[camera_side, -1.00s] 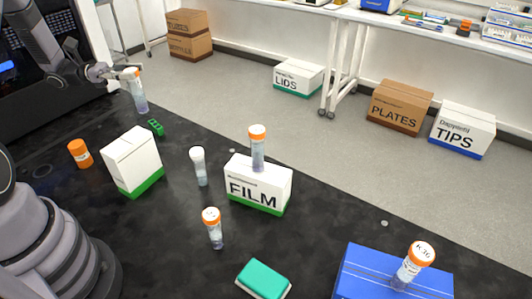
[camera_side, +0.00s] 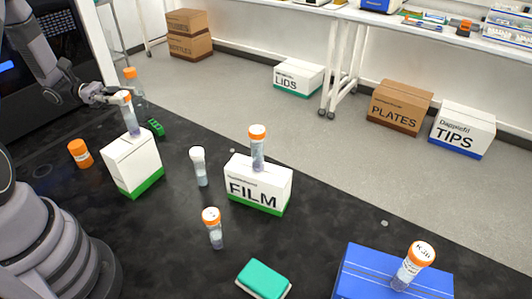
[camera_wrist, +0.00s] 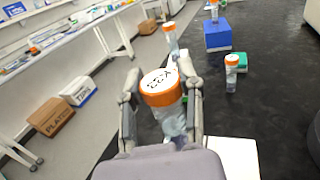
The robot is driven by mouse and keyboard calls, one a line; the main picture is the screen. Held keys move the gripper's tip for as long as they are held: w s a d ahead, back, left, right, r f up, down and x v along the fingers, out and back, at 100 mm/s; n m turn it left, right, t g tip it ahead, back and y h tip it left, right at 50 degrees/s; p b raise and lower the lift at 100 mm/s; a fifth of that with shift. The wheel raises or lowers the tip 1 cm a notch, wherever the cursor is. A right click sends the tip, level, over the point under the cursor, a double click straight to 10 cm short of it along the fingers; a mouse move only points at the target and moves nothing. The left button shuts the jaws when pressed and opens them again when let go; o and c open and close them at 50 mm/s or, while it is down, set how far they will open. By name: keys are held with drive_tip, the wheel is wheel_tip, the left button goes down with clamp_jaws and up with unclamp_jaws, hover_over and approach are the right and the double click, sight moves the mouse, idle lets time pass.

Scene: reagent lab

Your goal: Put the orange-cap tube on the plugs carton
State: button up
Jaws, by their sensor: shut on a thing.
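My gripper (camera_side: 122,98) is shut on an orange-cap tube (camera_side: 131,118), held nearly upright. The tube's lower end is at the top of a white carton with a green base (camera_side: 133,163); I cannot tell if they touch. No lettering shows on that carton's visible faces. In the wrist view the held tube's orange cap (camera_wrist: 162,88) with a white marked top sits between my fingers, and a white surface (camera_wrist: 237,158), likely that carton's top, shows below right.
Another orange-cap tube (camera_side: 133,80) stands behind my gripper. A FILM carton (camera_side: 258,188) bears an orange-cap tube (camera_side: 257,148). A white-cap tube (camera_side: 199,167), another orange-cap tube (camera_side: 213,228), an orange jar (camera_side: 80,153) and a green rack (camera_side: 156,127) stand nearby. A blue box (camera_side: 355,275) is at right.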

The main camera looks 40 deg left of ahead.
drive_tip(key=shift+f, duration=0.15)
drive_tip(key=o, duration=0.8)
drive_tip(key=shift+c, duration=0.2)
drive_tip(key=shift+r, duration=0.2)
drive_tip(key=v, duration=0.7)
drive_tip(key=d+r+m+g+y, duration=0.4)
drive_tip(key=d+r+m+g, duration=0.25)
drive_tip(key=d, duration=0.25)
drive_tip(key=s+d+r+m+t+y, duration=0.5)
drive_tip(key=s+d+r+m+y, duration=0.5)
drive_tip(key=m, duration=0.6)
drive_tip(key=s+y, duration=0.2)
drive_tip(key=s, duration=0.1)
drive_tip(key=shift+s+d+y, duration=0.25)
drive_tip(key=shift+s+y, duration=0.05)
